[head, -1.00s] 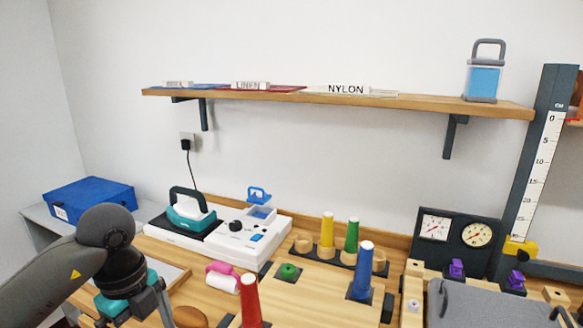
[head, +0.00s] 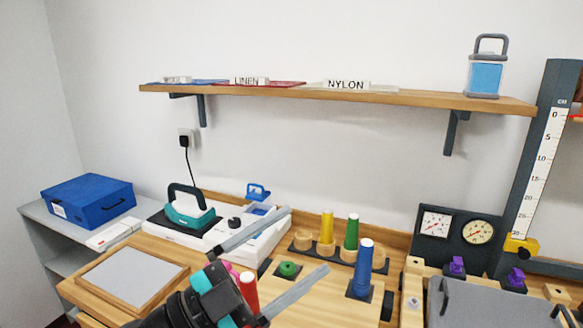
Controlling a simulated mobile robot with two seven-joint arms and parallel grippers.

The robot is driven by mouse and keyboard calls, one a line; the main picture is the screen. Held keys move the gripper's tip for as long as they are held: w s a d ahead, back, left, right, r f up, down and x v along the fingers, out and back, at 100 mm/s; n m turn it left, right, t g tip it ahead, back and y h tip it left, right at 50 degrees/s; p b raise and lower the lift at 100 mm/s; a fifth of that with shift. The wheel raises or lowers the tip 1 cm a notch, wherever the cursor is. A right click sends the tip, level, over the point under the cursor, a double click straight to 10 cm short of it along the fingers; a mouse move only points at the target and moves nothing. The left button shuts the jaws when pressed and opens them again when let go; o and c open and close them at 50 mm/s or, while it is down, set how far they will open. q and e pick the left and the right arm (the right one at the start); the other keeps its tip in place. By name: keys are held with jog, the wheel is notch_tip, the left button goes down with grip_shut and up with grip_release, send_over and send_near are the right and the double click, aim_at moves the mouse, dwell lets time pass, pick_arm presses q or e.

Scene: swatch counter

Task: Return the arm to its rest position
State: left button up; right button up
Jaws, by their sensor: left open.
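My left gripper (head: 290,252) is in the lower middle of the head view, above the wooden counter (head: 315,306). Its two long grey fingers are spread apart, with nothing between them that it holds. The teal and black wrist partly hides a red peg (head: 248,290) and a pink roll (head: 230,268). The upper finger crosses in front of the white iron station (head: 262,243). My right gripper is not in view.
A teal iron (head: 190,215) stands on its station. Yellow (head: 327,227), green (head: 351,231) and blue (head: 363,268) spools stand right of the gripper. A framed grey board (head: 133,277) and a blue box (head: 88,201) are at left. A shelf (head: 420,99) runs above.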

pick_arm(q)
jog(key=w+a+f+n+t+y, duration=0.1)
jog(key=w+a+n+t+y, duration=0.1)
jog(key=a+n+t+y, duration=0.4)
jog(key=w+a+f+n+t+y, duration=0.2)
jog(key=w+a+n+t+y, duration=0.15)
jog(key=n+y, duration=0.45)
jog(key=s+a+f+n+g+y, duration=0.2)
jog(key=a+f+n+g+y, duration=0.15)
jog(key=f, duration=0.35)
jog(key=s+a+f+n+g+y, duration=0.2)
jog(key=a+f+n+y, duration=0.1)
jog(key=a+f, duration=0.3)
jog(key=s+d+f+g+h, duration=0.1)
jog(key=s+d+f+g, duration=0.2)
jog(key=s+f+g, duration=1.2)
jog(key=s+f+t, duration=0.1)
jog(key=s+f, duration=0.2)
jog(key=f, duration=0.8)
jog(key=s+f+t, duration=0.2)
jog(key=s+f, duration=0.1)
jog(key=f, duration=0.8)
jog(key=s+a+f+g+b, duration=0.1)
jog(key=s+a+f, duration=0.1)
jog(key=s+f, duration=1.3)
jog(key=shift+s+a+f+m+g, duration=0.2)
jog(key=shift+s+a+m+g, duration=0.05)
jog(key=shift+m+g, duration=0.2)
